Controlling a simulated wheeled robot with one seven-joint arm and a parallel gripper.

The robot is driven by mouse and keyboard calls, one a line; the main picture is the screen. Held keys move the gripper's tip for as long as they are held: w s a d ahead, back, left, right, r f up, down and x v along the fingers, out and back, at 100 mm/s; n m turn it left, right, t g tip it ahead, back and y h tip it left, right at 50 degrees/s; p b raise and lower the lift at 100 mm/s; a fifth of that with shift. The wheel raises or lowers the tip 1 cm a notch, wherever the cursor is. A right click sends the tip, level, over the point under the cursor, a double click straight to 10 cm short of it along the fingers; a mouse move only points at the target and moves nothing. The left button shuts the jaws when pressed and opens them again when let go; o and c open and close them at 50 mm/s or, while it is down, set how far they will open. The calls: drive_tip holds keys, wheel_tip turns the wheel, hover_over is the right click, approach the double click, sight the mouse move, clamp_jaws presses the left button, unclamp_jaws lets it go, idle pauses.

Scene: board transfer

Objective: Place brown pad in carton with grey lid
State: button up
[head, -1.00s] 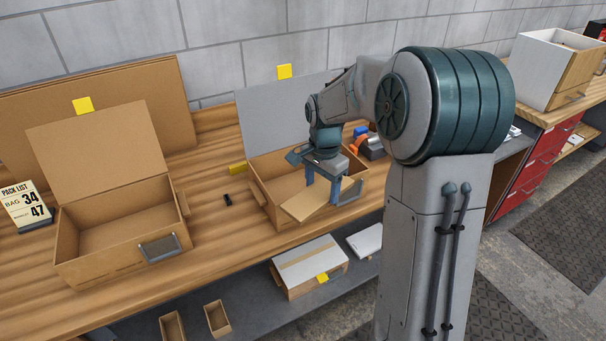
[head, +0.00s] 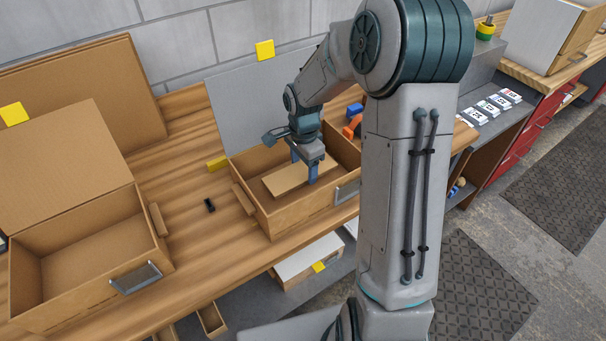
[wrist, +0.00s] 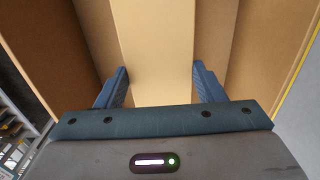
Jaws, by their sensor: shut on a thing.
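The brown pad (head: 286,180) is a flat tan slab, inside the carton with the grey lid (head: 283,221). That carton's grey lid (head: 235,105) stands open behind it. My gripper (head: 303,175) reaches down into this carton, with one blue finger on each side of the pad. In the wrist view, the pad (wrist: 157,50) runs between the two fingers (wrist: 160,85), and my gripper is shut on it. The pad looks about level. I cannot tell whether it touches the carton floor.
Another open carton (head: 85,245) with a brown lid stands at the left. A small black item (head: 209,205) and a yellow block (head: 217,163) lie on the wooden bench (head: 185,140). Orange and blue items (head: 354,118) are behind the grey-lidded carton. A closed white-topped box (head: 308,258) sits on the lower shelf.

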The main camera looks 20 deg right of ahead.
sight(303, 170)
drive_tip(key=shift+f, duration=2.2)
drive_tip(key=shift+f, duration=0.2)
drive_tip(key=o, duration=0.9)
drive_tip(key=shift+r, duration=0.1)
drive_tip(key=shift+o, duration=0.2)
